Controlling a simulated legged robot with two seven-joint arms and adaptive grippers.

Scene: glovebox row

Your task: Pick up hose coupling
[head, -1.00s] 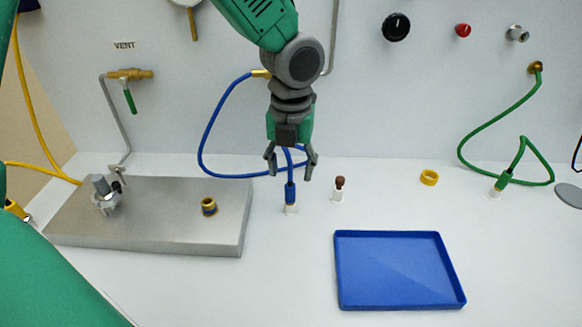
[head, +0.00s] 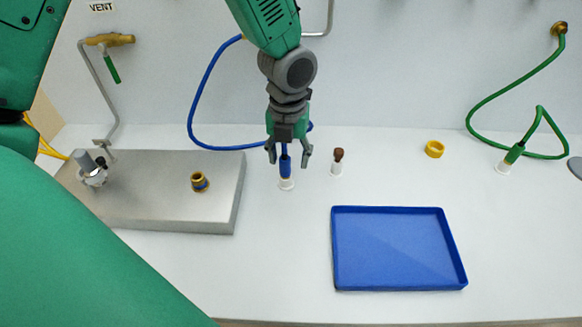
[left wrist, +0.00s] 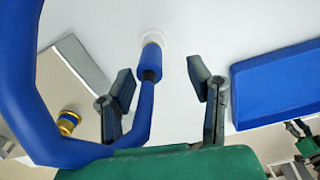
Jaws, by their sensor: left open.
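A blue hose coupling (head: 286,163) stands upright in a small white holder (head: 286,184) on the bench, with a blue hose running up from it. My left gripper (head: 289,158) hangs from above, open, with a finger on either side of the coupling. In the left wrist view the coupling (left wrist: 151,60) lies between and just beyond the open fingertips (left wrist: 161,76), with gaps on both sides. The hose (left wrist: 143,115) passes between the fingers and loops left. What seems to be my right gripper (left wrist: 299,130) shows small at the lower right edge there; its jaw state is unclear.
A blue tray (head: 400,282) lies at front right. A brown-topped white piece (head: 337,162) stands close right of the coupling. A metal plate (head: 150,218) with a brass-and-blue fitting (head: 200,182) is at left.

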